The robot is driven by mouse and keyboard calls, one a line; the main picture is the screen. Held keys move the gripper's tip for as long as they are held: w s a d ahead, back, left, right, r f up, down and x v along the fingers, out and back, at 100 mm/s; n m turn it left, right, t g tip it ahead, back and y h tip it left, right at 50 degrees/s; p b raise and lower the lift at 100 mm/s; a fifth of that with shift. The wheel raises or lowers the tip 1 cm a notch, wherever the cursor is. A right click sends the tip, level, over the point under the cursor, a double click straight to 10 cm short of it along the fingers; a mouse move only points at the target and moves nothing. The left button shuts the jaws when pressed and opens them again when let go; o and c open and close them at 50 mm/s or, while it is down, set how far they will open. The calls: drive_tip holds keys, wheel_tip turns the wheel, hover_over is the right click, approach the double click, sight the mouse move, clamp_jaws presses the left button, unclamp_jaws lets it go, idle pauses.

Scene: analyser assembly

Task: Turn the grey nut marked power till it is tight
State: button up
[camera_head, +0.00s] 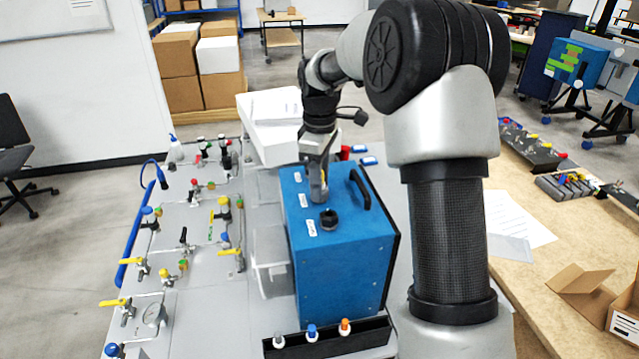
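The blue analyser box (345,265) stands on the grey bench with a black carrying handle (360,188) on its top. Small white labels line the left of its top; their print is too small to read. A black round fitting (329,219) stands uncovered beside the nearest label (312,228). My gripper (319,196) points straight down at the top of the box, just behind that fitting and beside the middle label (303,200). A grey nut is not distinguishable; the spot under the fingers is hidden. Whether the fingers are open or shut does not show.
A panel of pipes and coloured valves (190,240) fills the left. A white box (270,120) stands behind. My arm covers the area right of the box.

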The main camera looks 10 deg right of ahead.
drive_tip(key=c, duration=0.5)
drive_tip(key=shift+o, duration=0.2)
drive_tip(key=m, duration=0.9)
drive_tip(key=shift+m, duration=0.4)
drive_tip(key=o, duration=0.9)
drive_tip(key=shift+o, duration=0.4)
drive_tip(key=shift+r, duration=0.1)
wheel_tip(320, 180, up, 9)
drive_tip(key=shift+r, duration=0.4)
